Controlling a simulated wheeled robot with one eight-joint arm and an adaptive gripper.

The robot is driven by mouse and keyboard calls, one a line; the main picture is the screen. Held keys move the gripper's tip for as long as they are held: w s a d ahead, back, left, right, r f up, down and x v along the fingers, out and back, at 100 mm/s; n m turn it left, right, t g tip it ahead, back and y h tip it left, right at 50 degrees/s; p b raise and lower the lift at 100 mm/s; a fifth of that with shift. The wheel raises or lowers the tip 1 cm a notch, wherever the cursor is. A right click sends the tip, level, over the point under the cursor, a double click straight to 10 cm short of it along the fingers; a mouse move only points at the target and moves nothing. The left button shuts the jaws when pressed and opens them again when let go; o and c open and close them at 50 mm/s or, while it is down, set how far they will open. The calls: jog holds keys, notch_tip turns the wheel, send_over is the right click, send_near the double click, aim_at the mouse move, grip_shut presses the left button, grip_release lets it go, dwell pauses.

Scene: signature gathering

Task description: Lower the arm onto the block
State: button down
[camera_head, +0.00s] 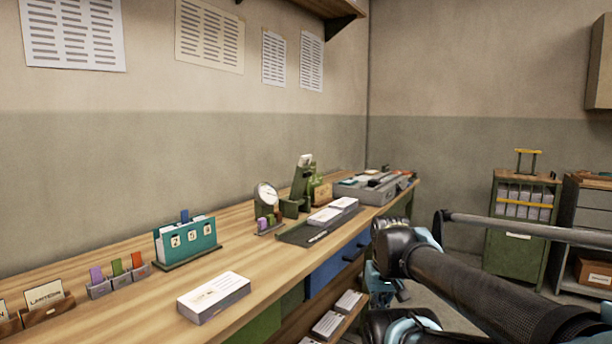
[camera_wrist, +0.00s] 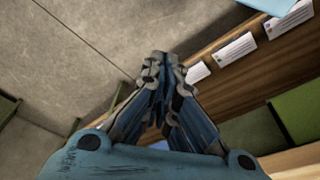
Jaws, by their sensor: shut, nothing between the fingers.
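The likely block is a thick, white-topped paper block (camera_head: 213,297) lying flat at the front edge of the wooden desk in the head view. Smaller coloured blocks stand in holders: a purple one (camera_head: 96,274), a green one (camera_head: 117,267) and a red one (camera_head: 136,260). I cannot tell for certain which block is meant. My gripper (camera_wrist: 158,65) is shut and empty in the wrist view, with its fingertips together. It hangs off the desk's front side, apart from the paper block, and is partly hidden by my arm in the head view.
The desk (camera_head: 120,318) runs along the wall. It holds a teal card box (camera_head: 187,241), a dial (camera_head: 265,194) and a dark tray (camera_head: 295,235). Below is a shelf with papers (camera_head: 328,324). A green cabinet (camera_head: 515,262) stands right. Bare floor (camera_wrist: 70,60) shows beneath my gripper.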

jog(key=shift+w+f, duration=0.2)
jog(key=shift+w, duration=0.25)
jog(key=c, duration=2.3)
grip_release()
